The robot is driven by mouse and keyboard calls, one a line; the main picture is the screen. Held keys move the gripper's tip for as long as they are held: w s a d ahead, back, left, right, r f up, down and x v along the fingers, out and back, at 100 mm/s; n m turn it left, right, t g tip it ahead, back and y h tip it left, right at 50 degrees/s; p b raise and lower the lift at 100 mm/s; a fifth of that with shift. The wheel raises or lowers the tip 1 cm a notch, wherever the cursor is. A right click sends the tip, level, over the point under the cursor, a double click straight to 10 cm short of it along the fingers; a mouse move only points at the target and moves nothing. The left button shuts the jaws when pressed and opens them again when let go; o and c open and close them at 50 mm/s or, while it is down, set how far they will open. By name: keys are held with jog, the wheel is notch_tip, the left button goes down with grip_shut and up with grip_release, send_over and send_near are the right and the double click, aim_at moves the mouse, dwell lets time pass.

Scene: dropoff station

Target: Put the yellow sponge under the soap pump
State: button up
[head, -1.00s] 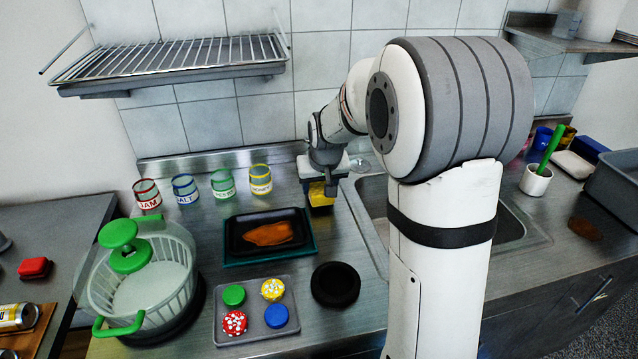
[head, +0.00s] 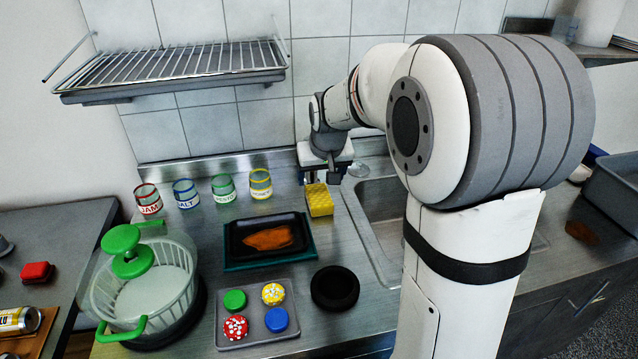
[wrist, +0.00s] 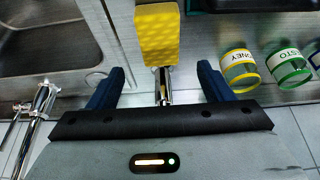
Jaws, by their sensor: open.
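The yellow sponge (head: 319,200) lies on the steel counter, between the dark tray and the sink. In the wrist view the sponge (wrist: 159,32) is just beyond my fingertips. A chrome spout, apparently the soap pump (wrist: 163,88), shows between my fingers, its tip at the sponge's near edge. I cannot tell how far it overhangs the sponge. In the head view the pump is hidden or too small to make out. My gripper (wrist: 160,70) is open, with fingers apart and clear of the sponge; in the head view it is above and behind the sponge.
The sink (head: 385,215) and a chrome faucet (wrist: 40,105) are beside the sponge. Labelled jars (head: 222,187) stand along the back wall. A dark tray (head: 233,262) with an orange-brown piece is left of the sponge. A wire rack (head: 180,65) hangs above.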

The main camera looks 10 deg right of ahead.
jog(key=v, duration=0.7)
jog(key=s+f+g, duration=0.1)
jog(key=s+f, duration=0.2)
jog(key=s, duration=0.9)
jog(key=s+f+g, duration=0.1)
jog(key=s+f, duration=0.3)
jog(key=s, duration=0.7)
jog(key=shift+s, duration=0.4)
jog(key=shift+d+r, duration=0.1)
jog(key=shift+p+v, duration=0.75)
